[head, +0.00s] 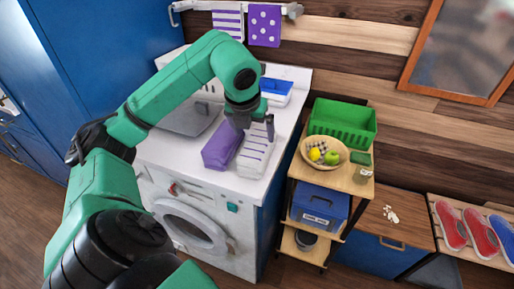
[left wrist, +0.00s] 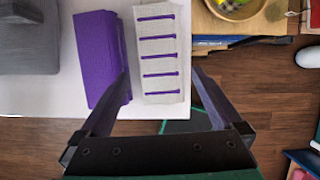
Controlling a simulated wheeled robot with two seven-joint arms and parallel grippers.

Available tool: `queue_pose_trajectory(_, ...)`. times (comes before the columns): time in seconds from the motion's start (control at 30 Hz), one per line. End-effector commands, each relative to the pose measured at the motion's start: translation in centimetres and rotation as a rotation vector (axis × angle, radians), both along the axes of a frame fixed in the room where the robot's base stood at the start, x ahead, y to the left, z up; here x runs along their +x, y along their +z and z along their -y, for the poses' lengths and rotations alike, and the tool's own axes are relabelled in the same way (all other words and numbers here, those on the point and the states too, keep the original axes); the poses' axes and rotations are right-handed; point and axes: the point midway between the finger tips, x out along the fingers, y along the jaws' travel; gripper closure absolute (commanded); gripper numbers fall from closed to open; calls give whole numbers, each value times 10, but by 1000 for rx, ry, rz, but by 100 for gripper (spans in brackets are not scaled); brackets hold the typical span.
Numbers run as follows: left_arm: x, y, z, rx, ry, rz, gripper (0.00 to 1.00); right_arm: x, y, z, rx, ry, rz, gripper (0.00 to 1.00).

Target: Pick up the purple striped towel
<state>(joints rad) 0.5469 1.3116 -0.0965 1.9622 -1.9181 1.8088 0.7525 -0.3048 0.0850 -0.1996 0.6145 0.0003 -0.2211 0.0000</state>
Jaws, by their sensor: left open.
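A folded white towel with purple stripes (head: 256,158) lies on the white counter above the washing machine. It also shows in the left wrist view (left wrist: 161,52), at the top centre. A folded plain purple towel (head: 221,146) lies just to its left, and it shows in the left wrist view (left wrist: 97,60) too. My left gripper (head: 254,131) is open and empty over the striped towel. In the left wrist view its fingers (left wrist: 160,74) appear on either side of the towel, with the left finger overlapping the purple towel's edge. My right gripper is not in view.
A grey bin (head: 187,120) and a blue-and-white box (head: 276,90) stand on the counter. A striped towel (head: 228,22) and a dotted purple towel (head: 264,26) hang on the wall rail. A wooden cart with a fruit basket (head: 310,163) and green crate (head: 342,124) stands to the right.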

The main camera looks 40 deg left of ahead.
Motion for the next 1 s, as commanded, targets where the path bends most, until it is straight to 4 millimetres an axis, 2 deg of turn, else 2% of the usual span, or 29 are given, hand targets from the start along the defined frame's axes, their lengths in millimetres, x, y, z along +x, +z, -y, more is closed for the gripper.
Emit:
queue_pose_trajectory(0.07, 5, -15, -2, -2, 0, -6, 0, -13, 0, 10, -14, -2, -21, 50)
queue_pose_trajectory(0.17, 10, -26, -4, -3, 0, -4, 0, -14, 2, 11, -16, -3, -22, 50)
queue_pose_trajectory(0.4, 26, -63, -9, -4, -1, -4, 0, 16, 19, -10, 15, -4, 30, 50)
queue_pose_trajectory(0.5, 29, -71, -10, -3, -1, 0, 0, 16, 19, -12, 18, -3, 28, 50)
queue_pose_trajectory(0.67, 30, -72, -10, -1, -2, 1, 0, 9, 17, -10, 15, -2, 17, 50)
queue_pose_trajectory(0.9, 30, -72, -10, -1, -2, 1, 85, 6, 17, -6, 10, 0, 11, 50)
queue_pose_trajectory(1.0, 30, -71, -10, -2, -2, 1, 85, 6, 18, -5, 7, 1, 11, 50)
